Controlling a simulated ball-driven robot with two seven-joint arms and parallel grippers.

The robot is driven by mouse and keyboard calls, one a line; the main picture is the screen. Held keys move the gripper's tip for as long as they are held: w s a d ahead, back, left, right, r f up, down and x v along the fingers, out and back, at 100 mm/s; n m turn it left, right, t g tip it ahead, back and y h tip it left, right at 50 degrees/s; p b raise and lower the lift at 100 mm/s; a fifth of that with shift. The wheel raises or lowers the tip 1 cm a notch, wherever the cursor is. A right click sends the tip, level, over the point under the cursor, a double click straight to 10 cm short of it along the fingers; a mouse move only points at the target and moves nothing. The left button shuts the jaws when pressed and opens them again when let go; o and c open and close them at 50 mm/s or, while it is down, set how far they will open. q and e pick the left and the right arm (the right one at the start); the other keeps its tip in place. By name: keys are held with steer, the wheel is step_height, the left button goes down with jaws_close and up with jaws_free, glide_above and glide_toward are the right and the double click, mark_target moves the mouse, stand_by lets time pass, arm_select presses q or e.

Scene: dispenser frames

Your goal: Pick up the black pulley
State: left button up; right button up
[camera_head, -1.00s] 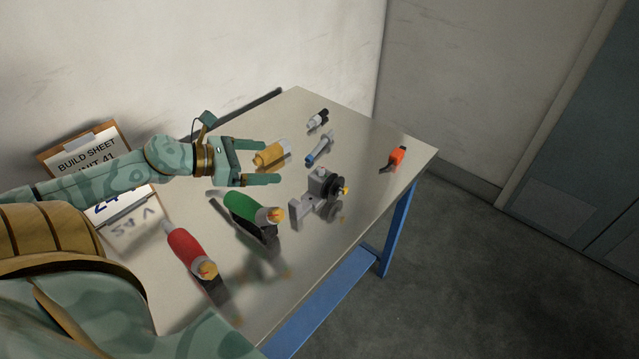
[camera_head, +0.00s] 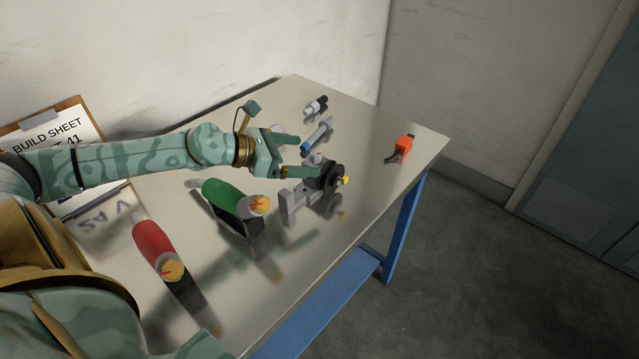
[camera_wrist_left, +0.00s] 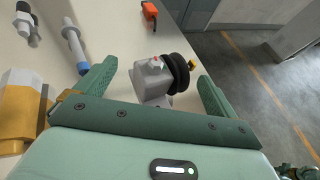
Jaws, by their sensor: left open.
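The black pulley (camera_head: 333,177) is a dark grooved disc with a small yellow piece at its centre, mounted on the side of a grey block (camera_head: 289,205) on the table. The pulley also shows in the left wrist view (camera_wrist_left: 178,72), between the finger lines and beyond them. My left gripper (camera_head: 307,156) is open and empty, its fingers pointing toward the block and pulley. In the left wrist view the fingers (camera_wrist_left: 158,72) stand apart on both sides of the block and pulley. I cannot tell whether a finger touches the block.
A green-handled tool (camera_head: 228,197) and a red-handled one (camera_head: 152,240) lie nearer on the table. A blue-tipped grey rod (camera_head: 318,135), a black-and-white piece (camera_head: 316,105) and an orange tool (camera_head: 403,147) lie farther back. A yellow-and-white item (camera_wrist_left: 18,110) is beside my gripper.

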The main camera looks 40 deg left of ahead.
mark_target(316, 159)
arm_select(q)
steer(key=shift+s+d+b+x, duration=0.1)
steer(key=shift+b+x, duration=0.2)
steer(key=shift+x, duration=1.05)
steer(key=shift+s+d+b+x, duration=0.1)
steer(key=shift+b+x, duration=0.15)
steer(key=shift+x, duration=1.1)
steer(key=shift+f, duration=0.2)
steer(key=c, duration=1.7)
